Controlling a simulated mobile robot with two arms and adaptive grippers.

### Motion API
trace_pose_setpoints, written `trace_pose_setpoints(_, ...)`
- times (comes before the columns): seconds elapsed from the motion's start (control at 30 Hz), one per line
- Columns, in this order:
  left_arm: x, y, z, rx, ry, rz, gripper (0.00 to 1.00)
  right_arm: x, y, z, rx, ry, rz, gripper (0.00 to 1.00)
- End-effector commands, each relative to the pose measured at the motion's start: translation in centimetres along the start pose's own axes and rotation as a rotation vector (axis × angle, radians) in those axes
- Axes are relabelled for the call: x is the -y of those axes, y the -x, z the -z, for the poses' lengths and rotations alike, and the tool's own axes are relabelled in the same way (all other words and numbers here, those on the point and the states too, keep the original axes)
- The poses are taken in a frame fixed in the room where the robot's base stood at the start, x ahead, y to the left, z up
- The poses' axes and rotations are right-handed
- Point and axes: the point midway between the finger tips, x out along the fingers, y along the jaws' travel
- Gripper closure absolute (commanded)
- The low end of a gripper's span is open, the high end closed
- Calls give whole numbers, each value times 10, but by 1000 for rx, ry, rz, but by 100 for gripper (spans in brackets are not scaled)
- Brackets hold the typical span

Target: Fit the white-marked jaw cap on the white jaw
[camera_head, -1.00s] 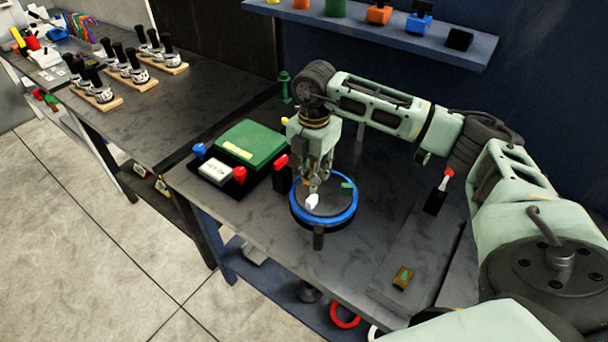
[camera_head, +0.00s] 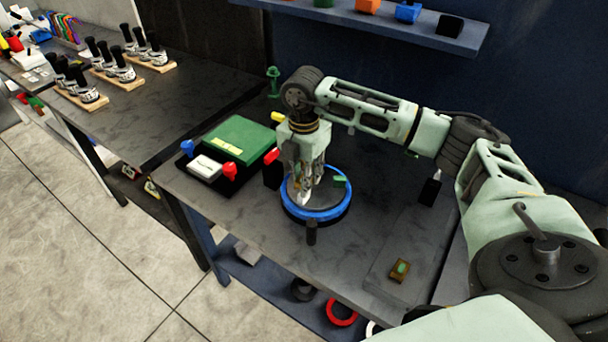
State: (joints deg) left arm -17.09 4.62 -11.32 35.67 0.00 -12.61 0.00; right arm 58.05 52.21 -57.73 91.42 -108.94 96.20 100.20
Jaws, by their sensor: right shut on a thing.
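The round turntable (camera_head: 318,214) with a blue rim stands on the dark bench in the head view. The white jaw (camera_head: 304,199) is at its front-left edge, and a green jaw (camera_head: 339,182) is at its right. My right gripper (camera_head: 304,188) points down over the disc, its fingertips right at the white jaw. It is shut on a small piece, taken to be the white-marked jaw cap, mostly hidden by the fingers. I cannot tell whether the cap touches the jaw. My left gripper is not in view.
A green box (camera_head: 238,138) and a white block (camera_head: 204,166) with blue and red knobs stand left of the turntable. A black stand (camera_head: 430,190) with a pale tip is to the right. A small brown piece (camera_head: 399,270) lies at the front right.

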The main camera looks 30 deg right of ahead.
Motion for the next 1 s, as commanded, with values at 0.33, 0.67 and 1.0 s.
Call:
trace_pose_setpoints(0.33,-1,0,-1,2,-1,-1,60,0,1,0,0,0,-1,100)
trace_pose_setpoints(0.67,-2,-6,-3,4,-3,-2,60,0,-8,0,0,0,0,100)
trace_pose_setpoints(1.0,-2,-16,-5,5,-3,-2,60,0,-22,0,0,0,-1,100)
